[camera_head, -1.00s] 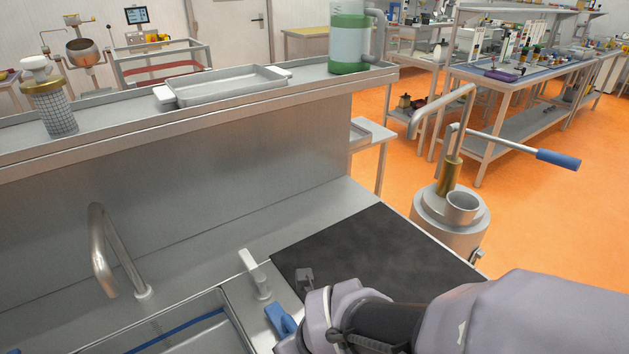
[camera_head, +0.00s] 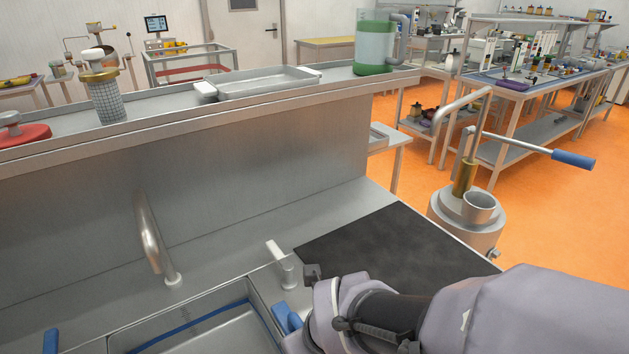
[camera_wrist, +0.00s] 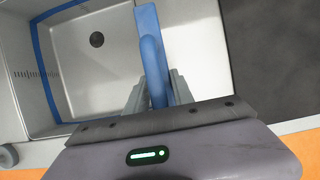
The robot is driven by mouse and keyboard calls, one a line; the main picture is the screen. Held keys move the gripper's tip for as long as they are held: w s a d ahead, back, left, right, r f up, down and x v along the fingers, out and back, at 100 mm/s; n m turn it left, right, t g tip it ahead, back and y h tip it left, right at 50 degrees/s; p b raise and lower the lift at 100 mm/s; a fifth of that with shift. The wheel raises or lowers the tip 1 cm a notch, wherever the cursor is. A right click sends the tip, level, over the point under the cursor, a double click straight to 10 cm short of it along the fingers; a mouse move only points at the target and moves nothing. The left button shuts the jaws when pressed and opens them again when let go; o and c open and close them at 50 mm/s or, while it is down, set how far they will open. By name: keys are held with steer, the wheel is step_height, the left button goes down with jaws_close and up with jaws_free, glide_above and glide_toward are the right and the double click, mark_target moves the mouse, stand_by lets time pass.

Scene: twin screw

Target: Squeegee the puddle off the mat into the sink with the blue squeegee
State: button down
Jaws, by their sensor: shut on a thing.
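The blue squeegee (camera_wrist: 156,72) is between the fingers of my gripper (camera_wrist: 158,88) in the wrist view, and the gripper is shut on it. Its blue part (camera_head: 286,318) also shows beside my wrist in the head view, at the sink's right edge. The sink (camera_head: 222,335) is a steel basin with a blue stripe; its inside and drain show in the wrist view (camera_wrist: 82,75). The dark mat (camera_head: 375,247) lies on the counter right of the sink, partly hidden by my arm. I cannot make out a puddle on its visible part.
A curved faucet (camera_head: 150,240) and a pale lever-like fitting (camera_head: 281,264) stand behind the sink. A raised shelf behind holds a tray (camera_head: 258,84) and a green-and-clear container (camera_head: 374,45). A metal device with a blue-handled lever (camera_head: 573,159) stands right of the counter.

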step_height(320, 180, up, 7)
steer(key=p, duration=0.6)
steer(key=shift+r+p, duration=0.15)
steer(key=shift+p, duration=0.2)
